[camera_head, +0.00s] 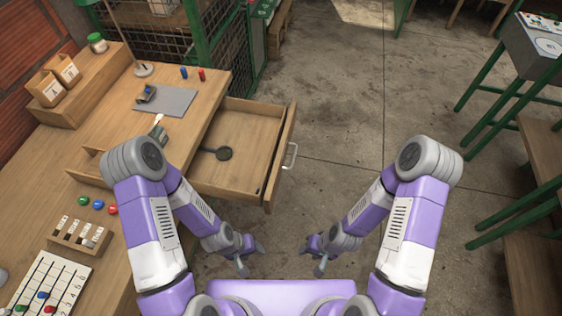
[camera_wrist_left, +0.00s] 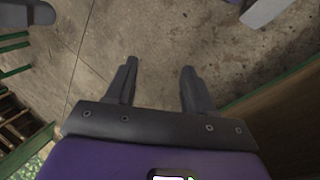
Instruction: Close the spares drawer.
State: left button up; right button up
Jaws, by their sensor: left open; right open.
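The spares drawer (camera_head: 247,133) is a wooden drawer pulled out from the right side of the wooden workbench in the head view. It has a silver handle (camera_head: 290,155) on its front panel, facing right. A dark round object with a stem (camera_head: 222,153) lies inside it. My left gripper (camera_head: 251,262) is open and empty in front of my body, below the drawer in the picture and apart from it. The left wrist view shows its two spread fingers (camera_wrist_left: 158,82) over bare floor. My right gripper (camera_head: 312,262) is open and empty, to the right of the left one.
The workbench (camera_head: 120,130) carries a grey mat (camera_head: 165,101), a wooden box rack (camera_head: 75,85), a lamp stand and small coloured pieces. A green mesh cage (camera_head: 228,45) stands behind it. Green-legged tables stand at the right. The concrete floor (camera_head: 350,110) right of the drawer is clear.

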aim_at(259, 135)
jog(key=u, duration=0.4)
jog(key=k, duration=0.4)
jog(key=z, duration=1.1)
jog(key=i, duration=0.6)
jog(key=u, duration=1.9)
